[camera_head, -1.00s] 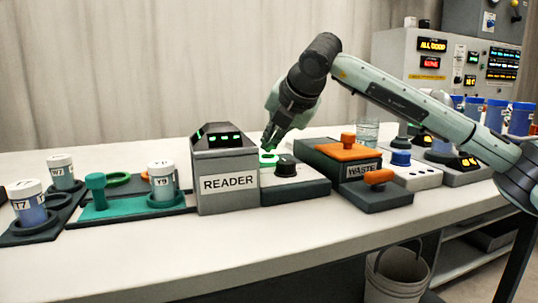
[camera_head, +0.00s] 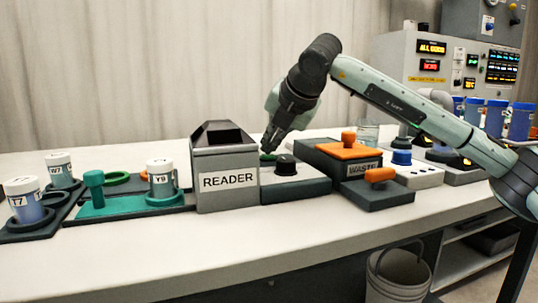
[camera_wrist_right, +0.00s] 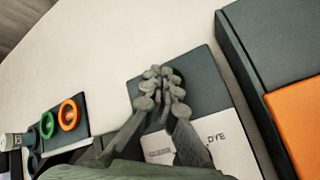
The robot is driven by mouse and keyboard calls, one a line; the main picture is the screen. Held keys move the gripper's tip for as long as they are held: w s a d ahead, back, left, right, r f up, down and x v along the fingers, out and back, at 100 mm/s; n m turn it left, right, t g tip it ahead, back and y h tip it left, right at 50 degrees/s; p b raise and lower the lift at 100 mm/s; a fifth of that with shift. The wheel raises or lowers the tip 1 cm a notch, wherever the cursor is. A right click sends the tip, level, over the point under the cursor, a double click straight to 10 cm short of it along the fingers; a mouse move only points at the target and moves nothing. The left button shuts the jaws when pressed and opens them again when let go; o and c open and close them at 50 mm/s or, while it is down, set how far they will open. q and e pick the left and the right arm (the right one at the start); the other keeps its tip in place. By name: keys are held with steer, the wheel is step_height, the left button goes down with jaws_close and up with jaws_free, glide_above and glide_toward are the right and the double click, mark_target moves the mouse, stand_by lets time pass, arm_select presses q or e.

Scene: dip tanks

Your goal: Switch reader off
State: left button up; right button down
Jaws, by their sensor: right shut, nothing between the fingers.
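The reader (camera_head: 225,170) is a grey box with a dark sloped top and a READER label, left of centre in the head view. Its display face is dark. To its right is a low control box (camera_head: 300,188) with a black knob (camera_head: 286,165) and a green button (camera_head: 268,157), which looks dark. My right gripper (camera_head: 267,149) is shut and empty, pointing down at the button; whether it touches it I cannot tell. In the wrist view the closed fingertips (camera_wrist_right: 160,84) are over the box's dark top and hide the button. My left gripper is not in view.
Right of the control box stands the WASTE box with an orange lid (camera_head: 346,150) and handle. Left of the reader are a teal tray (camera_head: 122,206) and several labelled jars. The bench front (camera_head: 200,250) is clear. A bucket (camera_head: 398,275) stands below.

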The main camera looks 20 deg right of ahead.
mark_target(270, 155)
steer(key=shift+r, duration=0.35)
steer(key=shift+r+p, duration=1.7)
steer(key=shift+r, duration=1.2)
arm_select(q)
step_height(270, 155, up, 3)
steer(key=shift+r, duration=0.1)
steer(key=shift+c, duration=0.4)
